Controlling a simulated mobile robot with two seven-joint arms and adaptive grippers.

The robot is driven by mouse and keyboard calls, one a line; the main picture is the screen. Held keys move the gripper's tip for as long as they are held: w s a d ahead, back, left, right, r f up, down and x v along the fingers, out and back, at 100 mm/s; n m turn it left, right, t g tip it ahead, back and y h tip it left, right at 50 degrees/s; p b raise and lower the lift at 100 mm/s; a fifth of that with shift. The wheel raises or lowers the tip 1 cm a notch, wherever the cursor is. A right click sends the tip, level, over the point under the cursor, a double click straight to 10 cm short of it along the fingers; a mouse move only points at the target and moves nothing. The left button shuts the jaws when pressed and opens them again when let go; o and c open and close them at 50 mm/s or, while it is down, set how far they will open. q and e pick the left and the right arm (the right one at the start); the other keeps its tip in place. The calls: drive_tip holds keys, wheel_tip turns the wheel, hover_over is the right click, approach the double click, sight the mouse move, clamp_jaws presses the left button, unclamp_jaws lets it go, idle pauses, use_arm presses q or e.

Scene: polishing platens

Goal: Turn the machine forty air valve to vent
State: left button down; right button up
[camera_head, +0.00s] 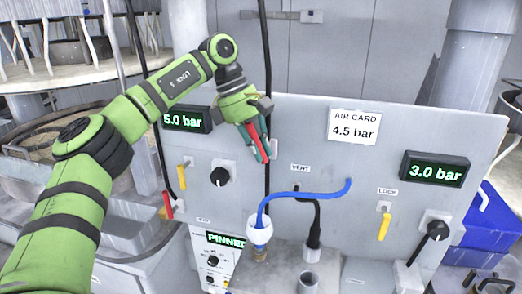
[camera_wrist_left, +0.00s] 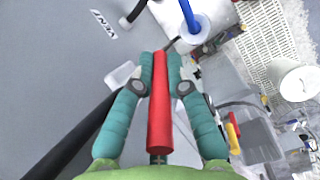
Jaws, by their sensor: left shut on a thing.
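My left gripper (camera_head: 259,145) is at the upper left of the grey panel (camera_head: 330,190), left of the VENT label (camera_head: 300,168). It is shut on a red valve handle (camera_head: 253,131). In the left wrist view the red handle (camera_wrist_left: 160,105) lies lengthwise between the teal fingers (camera_wrist_left: 160,75). The handle's mount is mostly hidden by the fingers. The VENT label (camera_wrist_left: 103,23) shows at the upper left there. My right gripper is not in view.
An AIR CARD (camera_head: 354,126) reads 4.5 bar. Displays read 5.0 bar (camera_head: 185,120) and 3.0 bar (camera_head: 435,169). A blue hose (camera_head: 310,194) arches below the gripper to a white fitting (camera_head: 260,231).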

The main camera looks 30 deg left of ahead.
use_arm(q)
drive_tip(key=shift+a+f+t+h+b, duration=0.15)
drive_tip(key=shift+h+b, duration=0.1)
drive_tip(key=shift+h, duration=0.3)
drive_tip(key=shift+a+f+t+h+b, duration=0.15)
drive_tip(key=shift+h+b, duration=0.1)
drive_tip(key=shift+h, duration=0.3)
drive_tip(key=shift+s+r, duration=0.1)
drive_tip(key=shift+r, duration=0.05)
